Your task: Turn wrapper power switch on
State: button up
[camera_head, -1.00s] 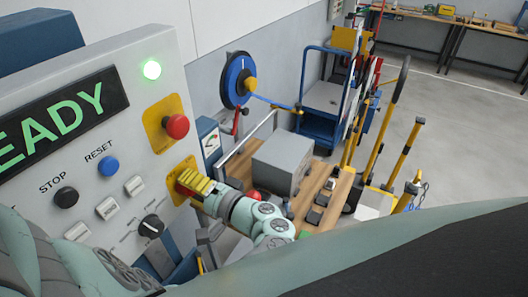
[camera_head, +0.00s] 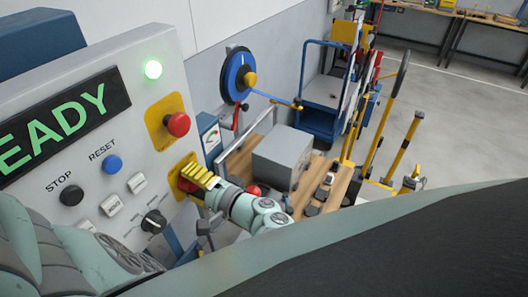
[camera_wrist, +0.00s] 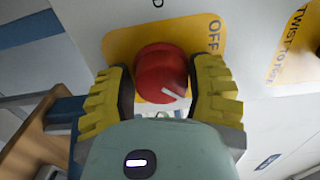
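The power switch is a red round knob (camera_wrist: 161,72) on a yellow plate (camera_wrist: 118,45) marked OFF. In the wrist view, a white line on the knob points to the lower right, away from the OFF label at the upper right. My gripper (camera_wrist: 161,85) has its yellow fingers on either side of the knob, with the pads appearing to touch it. In the head view, my gripper (camera_head: 194,182) is at the lower yellow plate (camera_head: 177,172) of the grey control panel (camera_head: 120,75), largely hiding the switch. Any lettering behind the fingers is hidden.
Above the switch is a red emergency button (camera_head: 177,124). A green lamp (camera_head: 153,69) is lit and the display (camera_head: 65,120) shows "EADY". A black selector (camera_head: 153,221) and several buttons sit close by. A wooden bench (camera_head: 335,188) with a grey box (camera_head: 284,157) stands behind.

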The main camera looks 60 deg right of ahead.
jog(key=o, duration=0.4)
jog(key=s, duration=0.7)
jog(key=shift+s+d, duration=0.3)
dwell(0.3)
